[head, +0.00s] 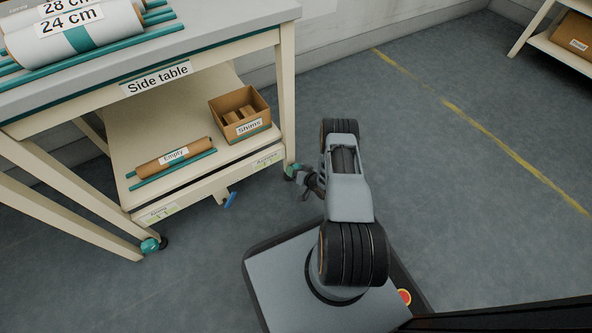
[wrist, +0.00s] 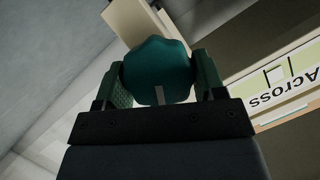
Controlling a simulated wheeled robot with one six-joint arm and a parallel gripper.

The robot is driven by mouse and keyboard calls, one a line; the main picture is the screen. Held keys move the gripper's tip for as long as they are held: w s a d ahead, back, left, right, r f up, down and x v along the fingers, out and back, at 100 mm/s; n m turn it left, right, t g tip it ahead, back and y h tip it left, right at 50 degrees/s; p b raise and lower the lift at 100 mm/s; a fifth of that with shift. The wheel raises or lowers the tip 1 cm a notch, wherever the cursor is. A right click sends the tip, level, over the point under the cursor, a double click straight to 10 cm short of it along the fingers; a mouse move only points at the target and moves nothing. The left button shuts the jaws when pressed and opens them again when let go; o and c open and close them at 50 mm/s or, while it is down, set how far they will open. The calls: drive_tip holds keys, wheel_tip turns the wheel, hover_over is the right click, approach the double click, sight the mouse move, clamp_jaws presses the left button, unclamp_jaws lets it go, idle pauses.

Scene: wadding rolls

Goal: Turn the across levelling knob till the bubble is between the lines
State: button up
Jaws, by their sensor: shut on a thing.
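The teal across levelling knob (head: 290,171) is at the right front leg of the side table (head: 202,70). It fills the space between my two fingers in the wrist view (wrist: 156,68). My gripper (head: 296,174) is shut on the knob. A pale mark shows on the knob's near side in the wrist view. The across label (head: 267,161) with its level vial is on the lower rail beside the knob; it shows upside down in the wrist view (wrist: 283,88). A pale patch and lines show on the vial there, but I cannot tell surely where the bubble lies.
A second teal knob (head: 150,244) is at the left front leg, near another label (head: 158,211). The shelf holds a shims box (head: 240,112) and an empty roll (head: 174,157). Floor to the right is clear.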

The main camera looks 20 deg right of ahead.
drive_tip(key=shift+s+m+y, duration=0.1)
drive_tip(key=shift+m+y, duration=0.2)
idle(0.4)
drive_tip(key=o, duration=0.9)
